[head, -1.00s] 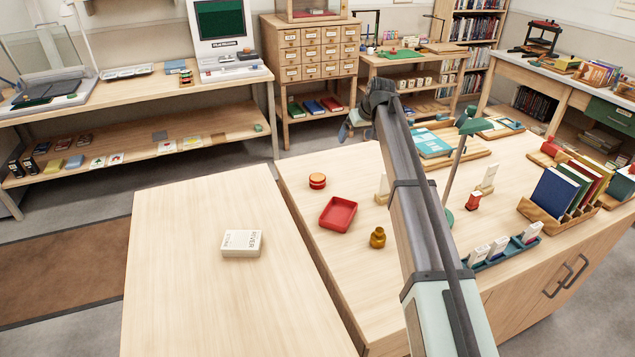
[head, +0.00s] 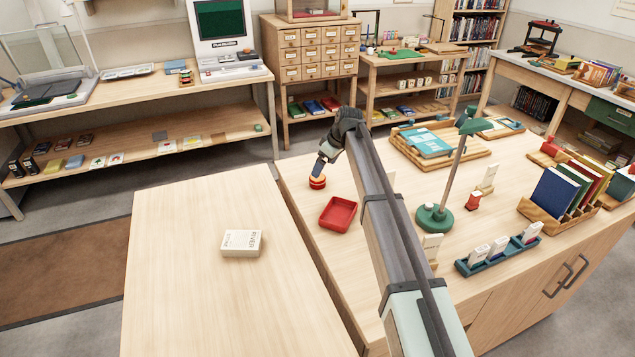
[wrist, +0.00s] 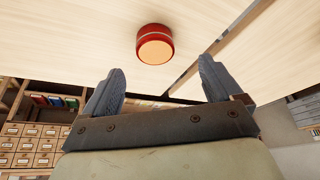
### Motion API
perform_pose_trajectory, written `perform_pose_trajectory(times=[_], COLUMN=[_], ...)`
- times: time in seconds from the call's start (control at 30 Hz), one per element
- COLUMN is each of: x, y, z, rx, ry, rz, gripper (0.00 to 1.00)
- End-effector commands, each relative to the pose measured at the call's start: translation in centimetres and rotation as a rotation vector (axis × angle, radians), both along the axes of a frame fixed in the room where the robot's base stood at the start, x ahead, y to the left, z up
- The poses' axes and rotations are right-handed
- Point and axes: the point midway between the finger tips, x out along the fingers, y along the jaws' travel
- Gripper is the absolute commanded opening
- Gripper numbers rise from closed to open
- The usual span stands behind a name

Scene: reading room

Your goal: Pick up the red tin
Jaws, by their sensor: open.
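The red tin (head: 317,183) is small and round, with a light orange top. It stands upright on the right-hand table, near that table's left edge. My gripper (head: 323,165) is just above the tin in the head view and hides part of its top. In the wrist view the tin (wrist: 155,45) shows whole, beyond the fingertips and roughly centred between them. My gripper (wrist: 161,70) is open there, with nothing between its fingers. I see no contact with the tin.
A red tray (head: 338,214) lies in front of the tin, to its right. A green lamp (head: 434,217) stands right of my arm. A white box (head: 241,243) lies on the left table (head: 200,300), which is otherwise clear. A gap separates the two tables.

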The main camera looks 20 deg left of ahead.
Motion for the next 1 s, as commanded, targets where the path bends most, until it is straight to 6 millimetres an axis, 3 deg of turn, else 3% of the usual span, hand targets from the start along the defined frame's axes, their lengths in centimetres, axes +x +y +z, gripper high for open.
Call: perform_pose_trajectory(times=[0.1, 0.37, 0.7, 1.0], x=[0.2, 0.5, 1.4, 1.4], y=[0.6, 1.2, 2.9, 3.0], z=[-1.4, -2.7, -6.3, -6.6], rx=[0.000, 0.000, 0.000, 0.001], ry=[-0.001, 0.000, 0.000, -0.001], rz=[0.000, -0.001, 0.000, -0.001], gripper=[0.92, 0.92, 0.92, 0.90])
